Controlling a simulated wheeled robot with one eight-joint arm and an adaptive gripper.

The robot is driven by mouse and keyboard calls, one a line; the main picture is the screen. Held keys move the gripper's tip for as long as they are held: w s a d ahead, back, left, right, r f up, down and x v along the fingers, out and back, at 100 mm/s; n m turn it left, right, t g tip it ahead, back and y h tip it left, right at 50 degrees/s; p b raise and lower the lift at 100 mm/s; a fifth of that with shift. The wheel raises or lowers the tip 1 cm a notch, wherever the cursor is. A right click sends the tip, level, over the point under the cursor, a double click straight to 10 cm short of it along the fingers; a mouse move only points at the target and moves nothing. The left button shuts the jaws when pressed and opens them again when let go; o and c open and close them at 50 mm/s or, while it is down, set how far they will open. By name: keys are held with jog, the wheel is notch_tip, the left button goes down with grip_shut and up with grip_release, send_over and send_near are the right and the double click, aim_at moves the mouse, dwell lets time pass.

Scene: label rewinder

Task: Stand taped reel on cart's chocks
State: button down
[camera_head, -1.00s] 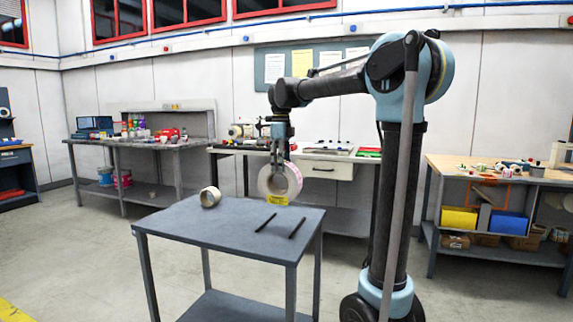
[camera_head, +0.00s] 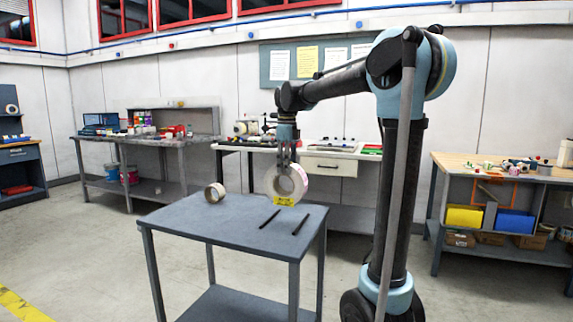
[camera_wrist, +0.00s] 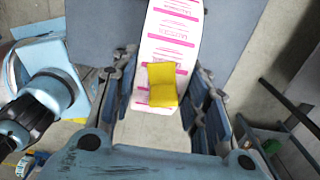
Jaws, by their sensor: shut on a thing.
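The taped reel (camera_head: 298,176) is a white roll with pink printing and an open core. A yellow tape patch (camera_head: 284,201) is at its lower edge in the head view. My gripper (camera_head: 285,164) is shut on the reel's upper part, holding it upright over the cart's back right. In the wrist view, the reel (camera_wrist: 172,35) and yellow patch lie between the fingers (camera_wrist: 160,95). The grey cart (camera_head: 190,224) carries two dark bar chocks (camera_head: 270,219) (camera_head: 301,224), in front of the reel in the picture. The chocks are not seen in the wrist view.
A second, smaller roll (camera_head: 214,192) lies on the cart's back left. The cart's front left is bare. A white bench (camera_head: 345,155) with tools stands behind, a grey bench (camera_head: 150,142) at left and a wooden-topped bench (camera_head: 500,170) at right.

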aim_at(287, 193)
jog(key=shift+f, duration=3.7)
jog(key=c, duration=0.8)
grip_release()
jog(key=shift+c, duration=0.2)
jog(key=shift+r, duration=0.1)
